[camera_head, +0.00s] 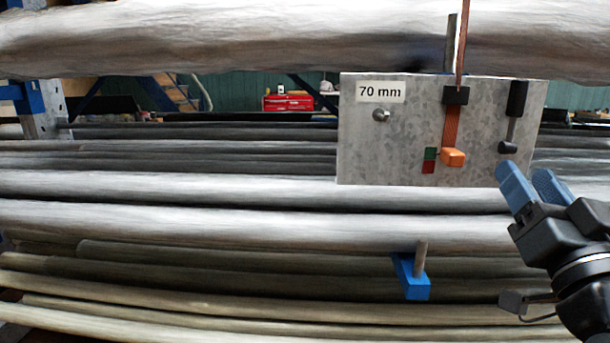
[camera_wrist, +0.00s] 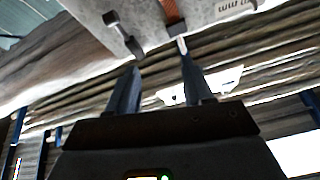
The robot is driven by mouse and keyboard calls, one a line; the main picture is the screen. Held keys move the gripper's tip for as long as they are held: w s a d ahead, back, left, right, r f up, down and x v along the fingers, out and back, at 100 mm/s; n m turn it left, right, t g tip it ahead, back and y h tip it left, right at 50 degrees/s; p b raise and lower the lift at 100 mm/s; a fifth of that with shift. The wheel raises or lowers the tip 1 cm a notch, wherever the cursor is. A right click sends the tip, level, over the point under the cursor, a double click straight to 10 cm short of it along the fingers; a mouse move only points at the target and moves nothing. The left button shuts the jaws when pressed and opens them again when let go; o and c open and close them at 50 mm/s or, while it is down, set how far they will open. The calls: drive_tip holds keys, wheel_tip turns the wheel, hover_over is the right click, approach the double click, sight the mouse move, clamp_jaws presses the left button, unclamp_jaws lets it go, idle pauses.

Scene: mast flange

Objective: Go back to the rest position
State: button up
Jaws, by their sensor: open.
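My gripper (camera_head: 522,178) is at the right in the head view, with two blue fingers pointing up and left. The fingers are apart with nothing between them. They are just below the lower right part of a grey metal plate (camera_head: 400,150) labelled "70 mm". In the wrist view my gripper (camera_wrist: 160,66) is open below the tilted plate (camera_wrist: 210,12). The black-knobbed lever (camera_wrist: 122,32) shows there beyond the left finger. I cannot tell the exact gap to the plate.
Long wrapped pipes (camera_head: 180,222) lie across the view below the plate, and a large one (camera_head: 250,38) runs above it. A blue bracket (camera_head: 412,280) with a peg juts out below. A red toolbox (camera_head: 288,103) stands far behind. A red and green marker (camera_head: 429,160) sits beside the orange handle.

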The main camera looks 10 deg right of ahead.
drive_tip(key=s+a+f+n+g+y+p, duration=0.1)
drive_tip(key=s+a+f+g+y, duration=0.1)
drive_tip(key=s+a+f, duration=0.5)
drive_tip(key=s+a+f+n+g+y+p, duration=0.15)
drive_tip(key=s+f, duration=0.35)
drive_tip(key=f, duration=0.5)
drive_tip(key=s+a+f+n+g+y+p, duration=0.1)
drive_tip(key=s+a+f+g, duration=0.1)
drive_tip(key=s, duration=0.8)
drive_tip(key=s+a+f+n+g+y+p, duration=0.1)
drive_tip(key=s+a+f+n+g+y, duration=0.1)
drive_tip(key=s, duration=0.8)
drive_tip(key=shift+s+a+p, duration=0.3)
drive_tip(key=shift+a+p, duration=0.1)
drive_tip(key=shift+a, duration=0.4)
